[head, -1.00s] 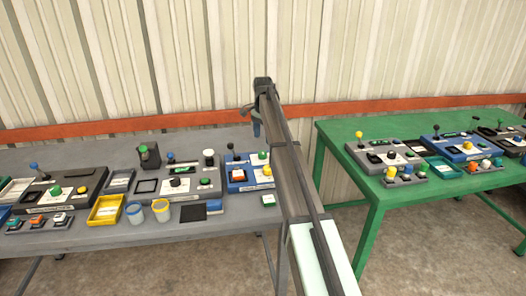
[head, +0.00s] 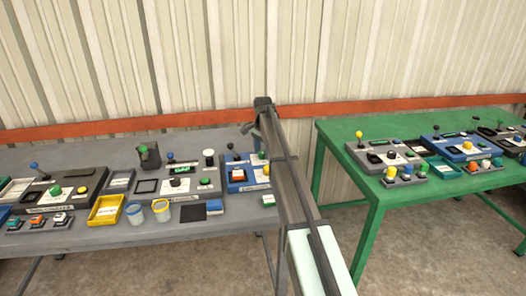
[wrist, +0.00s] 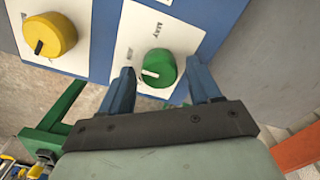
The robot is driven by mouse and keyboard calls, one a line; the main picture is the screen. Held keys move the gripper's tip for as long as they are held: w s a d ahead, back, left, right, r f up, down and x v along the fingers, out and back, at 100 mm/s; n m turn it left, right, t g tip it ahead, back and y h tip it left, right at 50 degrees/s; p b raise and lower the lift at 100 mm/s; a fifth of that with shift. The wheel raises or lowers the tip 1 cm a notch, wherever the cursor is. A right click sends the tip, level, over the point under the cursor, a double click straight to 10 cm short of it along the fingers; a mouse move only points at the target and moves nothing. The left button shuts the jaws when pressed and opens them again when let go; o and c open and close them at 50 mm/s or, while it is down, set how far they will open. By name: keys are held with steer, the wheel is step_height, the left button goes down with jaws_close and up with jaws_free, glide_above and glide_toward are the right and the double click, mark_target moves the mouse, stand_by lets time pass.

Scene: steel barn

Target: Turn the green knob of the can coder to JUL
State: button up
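The can coder is the blue box (head: 236,187) at the right end of the grey table in the head view. In the wrist view its green knob (wrist: 160,62) stands on a white label plate (wrist: 143,28). The white pointer mark on the knob points to the left in that view. Small month words are printed around the knob, turned over and hard to read. My gripper (wrist: 160,70) is open, with one blue finger on each side of the green knob and a small gap on both sides. In the head view my arm hides part of the box.
A yellow knob (wrist: 50,36) sits on the same box, left of the green one in the wrist view. A green table (head: 362,207) stands to the right.

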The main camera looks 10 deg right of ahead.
steer(key=c, duration=0.9)
steer(key=shift+c, duration=0.2)
steer(key=shift+n, duration=0.3)
steer(key=n, duration=0.6)
steer(key=shift+w, duration=0.1)
steer(key=n, duration=0.6)
steer(key=shift+a, duration=0.1)
steer(key=shift+n, duration=0.3)
steer(key=o, duration=1.1)
steer(key=shift+c, duration=0.2)
